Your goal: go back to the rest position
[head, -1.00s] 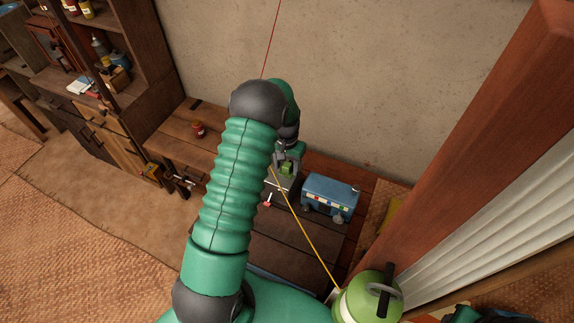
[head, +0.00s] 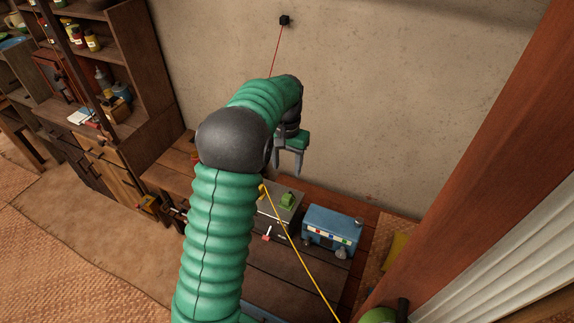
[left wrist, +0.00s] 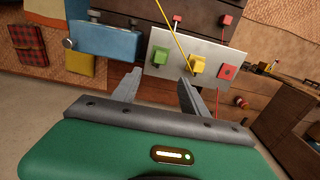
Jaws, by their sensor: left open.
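My left gripper (head: 289,165) is open and empty, its two fingers pointing down above the table. It also shows in the left wrist view (left wrist: 160,78), with clear space between the fingertips. Behind the fingers is a pale grey panel (left wrist: 215,53) carrying a green block (left wrist: 162,56), a yellow block (left wrist: 197,66) and a red block (left wrist: 227,71). In the head view my arm covers part of the panel (head: 267,216), while the green block (head: 288,200) shows clear of the gripper. My right gripper is not in view.
A blue box (head: 332,227) with knobs stands right of the panel on the wooden table (head: 285,262). A yellow cord (head: 308,263) runs down right from the panel. A red cord (head: 277,50) hangs from a black wall box (head: 285,20). Shelves stand left, a wooden post right.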

